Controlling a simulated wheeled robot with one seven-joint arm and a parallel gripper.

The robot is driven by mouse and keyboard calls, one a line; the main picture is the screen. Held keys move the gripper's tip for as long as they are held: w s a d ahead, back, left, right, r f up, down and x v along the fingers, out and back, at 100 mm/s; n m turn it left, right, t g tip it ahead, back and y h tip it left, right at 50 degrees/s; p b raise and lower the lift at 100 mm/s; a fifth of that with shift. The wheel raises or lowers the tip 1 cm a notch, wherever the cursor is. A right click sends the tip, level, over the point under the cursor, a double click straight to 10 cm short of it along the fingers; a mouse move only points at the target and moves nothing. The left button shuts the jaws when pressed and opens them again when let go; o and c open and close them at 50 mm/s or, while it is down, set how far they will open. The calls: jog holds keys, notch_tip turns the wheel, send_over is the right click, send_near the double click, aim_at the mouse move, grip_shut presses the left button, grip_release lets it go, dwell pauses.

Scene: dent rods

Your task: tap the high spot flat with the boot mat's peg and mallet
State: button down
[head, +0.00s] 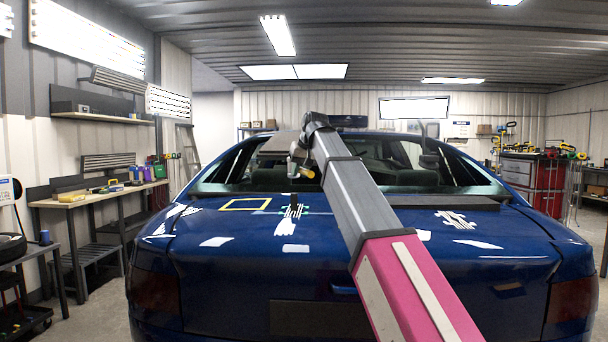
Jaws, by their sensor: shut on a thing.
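My gripper (296,170) hangs from the bent end of my arm, above the left-middle of the blue car's boot lid (235,255). It is shut on a small slim tool (294,198) that points down towards the lid. I cannot tell whether this is the peg or the mallet, or whether its tip touches the paint. A bright striped reflection patch (292,213) lies on the lid just below it. The high spot itself cannot be made out. A dark mat (455,203) lies along the lid's rear-window edge at the right, partly hidden by my arm.
A yellow frame (245,204) lies on the lid left of the tool. A second striped patch (456,219) shows at the right. A workbench (95,194) stands along the left wall, and a red tool cabinet (533,183) at the right. The air above the lid's left side is free.

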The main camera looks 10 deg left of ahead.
aim_at(308, 171)
jog(key=shift+w+a, duration=0.15)
jog(key=shift+w, duration=0.2)
jog(key=shift+f, duration=2.6)
jog(key=shift+f, duration=0.15)
jog(key=shift+f, duration=0.3)
jog(key=shift+r, duration=3.5)
jog(key=shift+s+d+f, duration=0.1)
jog(key=shift+s+d, duration=0.55)
jog(key=shift+s, duration=0.75)
jog(key=shift+s+d+f, duration=0.1)
jog(key=shift+s+d, duration=0.6)
jog(key=shift+s, duration=0.65)
jog(key=shift+s+d, duration=0.65)
jog(key=shift+s, duration=0.75)
